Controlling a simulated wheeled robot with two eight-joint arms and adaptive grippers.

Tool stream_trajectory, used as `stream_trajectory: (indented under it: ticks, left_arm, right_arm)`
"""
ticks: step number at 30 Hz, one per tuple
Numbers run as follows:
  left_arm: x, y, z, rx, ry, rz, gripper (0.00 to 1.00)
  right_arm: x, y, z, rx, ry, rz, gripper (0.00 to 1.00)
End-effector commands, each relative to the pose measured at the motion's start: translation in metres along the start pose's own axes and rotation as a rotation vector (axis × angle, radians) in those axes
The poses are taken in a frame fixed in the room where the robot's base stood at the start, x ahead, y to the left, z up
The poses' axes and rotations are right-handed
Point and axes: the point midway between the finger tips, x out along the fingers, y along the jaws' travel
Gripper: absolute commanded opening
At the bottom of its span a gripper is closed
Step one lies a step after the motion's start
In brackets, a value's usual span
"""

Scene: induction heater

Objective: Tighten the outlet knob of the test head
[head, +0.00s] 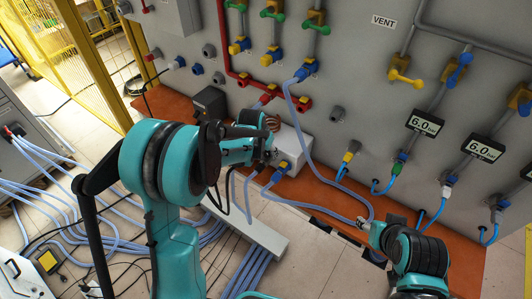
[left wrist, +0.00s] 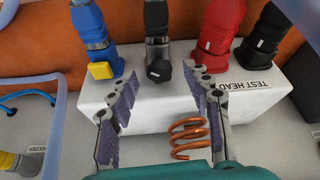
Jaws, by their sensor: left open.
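The test head is a white block (head: 293,147), labelled TEST HEAD in the left wrist view (left wrist: 190,110), with a copper coil (left wrist: 188,138) at its front. A blue connector with a yellow knob (left wrist: 101,71) and a dark connector with a black knob (left wrist: 159,70) sit along its top. I cannot tell which knob is the outlet one. My left gripper (left wrist: 161,78) is open, its fingers on either side of the black knob with gaps visible. In the head view my left gripper (head: 271,142) covers part of the block. My right gripper (head: 364,224) is lower right, away from the block; its fingers are unclear.
A blue-grey hose (head: 310,130) loops beside the block. The grey panel (head: 350,60) with valves and gauges rises behind the orange ledge (head: 460,262).

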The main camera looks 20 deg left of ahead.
Motion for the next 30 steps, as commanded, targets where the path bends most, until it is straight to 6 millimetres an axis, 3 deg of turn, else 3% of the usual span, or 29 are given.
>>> stream_trajectory:
  ticks: [8,14,30]
  left_arm:
    - [0.002,0.0,-0.0001,0.0,0.0,0.0,0.5]
    - [0.0019,0.0,0.0,0.0,0.0,0.0,0.0]
    - [0.0022,-0.0024,0.0002,0.123,-0.001,0.052,0.0]
  right_arm:
    - [0.0002,0.0,0.0001,0.0,0.0,0.0,0.49]
    - [0.0002,0.0,0.0001,0.0,0.0,0.0,0.49]
    - [0.0019,0.0,0.0014,0.0,0.0,0.0,0.49]
